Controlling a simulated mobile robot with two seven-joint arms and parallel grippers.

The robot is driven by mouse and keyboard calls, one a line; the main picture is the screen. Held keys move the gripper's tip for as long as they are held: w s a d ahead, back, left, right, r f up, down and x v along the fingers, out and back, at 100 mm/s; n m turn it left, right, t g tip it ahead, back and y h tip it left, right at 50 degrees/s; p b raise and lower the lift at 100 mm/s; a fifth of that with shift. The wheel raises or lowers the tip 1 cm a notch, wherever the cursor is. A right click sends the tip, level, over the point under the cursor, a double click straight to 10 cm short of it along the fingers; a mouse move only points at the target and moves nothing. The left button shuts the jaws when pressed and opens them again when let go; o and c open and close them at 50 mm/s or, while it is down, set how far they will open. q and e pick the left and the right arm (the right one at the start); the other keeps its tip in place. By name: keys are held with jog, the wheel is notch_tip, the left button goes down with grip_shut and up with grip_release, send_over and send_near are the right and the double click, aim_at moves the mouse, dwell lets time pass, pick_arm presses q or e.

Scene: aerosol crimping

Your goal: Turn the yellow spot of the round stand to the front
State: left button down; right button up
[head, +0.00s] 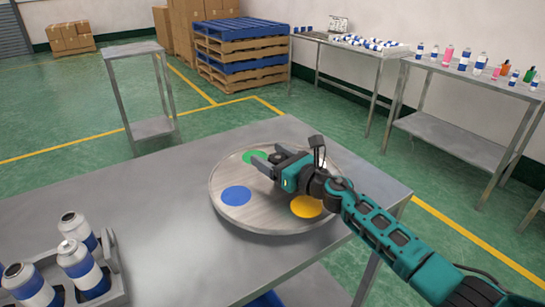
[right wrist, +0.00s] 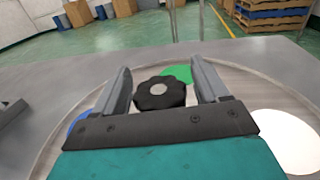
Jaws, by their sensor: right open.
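The round stand (head: 245,212) is a grey disc lying on the metal table. Its yellow spot (head: 306,206) is at the near right, partly beside my right arm. Its blue spot (head: 236,196) is at the left and its green spot (head: 255,157) at the back. A white spot (right wrist: 285,140) shows on the right in the right wrist view. My right gripper (head: 272,161) is open over the stand. In the right wrist view, its fingers stand either side of a black lobed knob (right wrist: 160,93), with gaps between. My left gripper is out of view.
A grey holder (head: 117,270) with several blue-and-white cans (head: 82,267) stands at the table's near left. The table (head: 165,185) is clear between it and the stand. Side tables with cans and bottles, a small stand and pallets are farther back.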

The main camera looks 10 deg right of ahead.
jog(key=v, duration=1.1)
jog(key=shift+s+d+f, duration=0.1)
jog(key=shift+s+d, duration=0.1)
jog(key=shift+d, duration=0.05)
jog(key=shift+s+d, duration=0.35)
jog(key=shift+s, duration=0.2)
